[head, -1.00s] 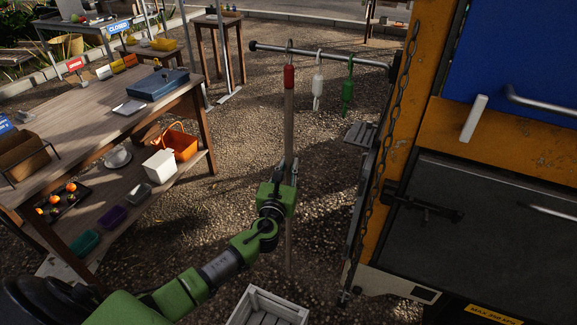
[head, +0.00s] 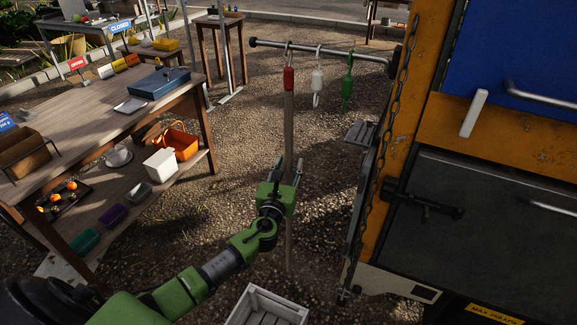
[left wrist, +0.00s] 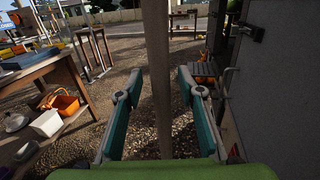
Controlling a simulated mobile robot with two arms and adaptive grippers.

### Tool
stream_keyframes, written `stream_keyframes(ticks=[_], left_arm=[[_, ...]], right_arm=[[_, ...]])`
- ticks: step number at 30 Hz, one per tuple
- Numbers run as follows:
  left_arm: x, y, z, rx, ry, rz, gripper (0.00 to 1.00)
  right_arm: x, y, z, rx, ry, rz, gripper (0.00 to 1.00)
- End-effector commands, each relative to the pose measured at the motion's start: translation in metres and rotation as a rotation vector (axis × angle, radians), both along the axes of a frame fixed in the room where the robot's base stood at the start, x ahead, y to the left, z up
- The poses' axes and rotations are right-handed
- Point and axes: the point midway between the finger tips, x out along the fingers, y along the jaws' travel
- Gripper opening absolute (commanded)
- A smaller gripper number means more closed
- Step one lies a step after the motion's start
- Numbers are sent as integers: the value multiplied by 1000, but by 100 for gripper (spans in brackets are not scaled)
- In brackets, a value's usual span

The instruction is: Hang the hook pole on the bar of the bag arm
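The hook pole (head: 288,115) is a long wooden pole with a red collar and a metal hook on top. It hangs upright with its hook at the bar of the bag arm (head: 335,56), near the bar's left end. My left gripper (head: 288,166) is around the pole well below the collar. In the left wrist view the pole (left wrist: 157,75) stands between the two spread teal fingers (left wrist: 157,98), with a gap on each side. The pole's lower end is partly hidden behind my gripper and arm. My right gripper is not in view.
A white hook (head: 317,78) and a green hook (head: 347,80) hang farther right on the bar. The orange truck (head: 408,130) stands at the right. A wooden table (head: 90,135) is at the left, and a white crate (head: 257,292) stands on the gravel below.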

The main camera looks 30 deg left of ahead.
Motion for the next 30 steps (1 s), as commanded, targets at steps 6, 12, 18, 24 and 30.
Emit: stream_keyframes(ticks=[6,12,18,24,30], left_arm=[[-10,-3,-3,-1,3,-2,35],[-45,-12,-3,-1,4,-3,35],[-85,-23,-2,-1,3,-2,35],[-109,-29,-1,0,1,-1,35],[-116,-31,0,0,-1,0,35]], right_arm=[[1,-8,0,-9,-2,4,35],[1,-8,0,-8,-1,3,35],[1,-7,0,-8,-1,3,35],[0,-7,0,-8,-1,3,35],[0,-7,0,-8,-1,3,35]])
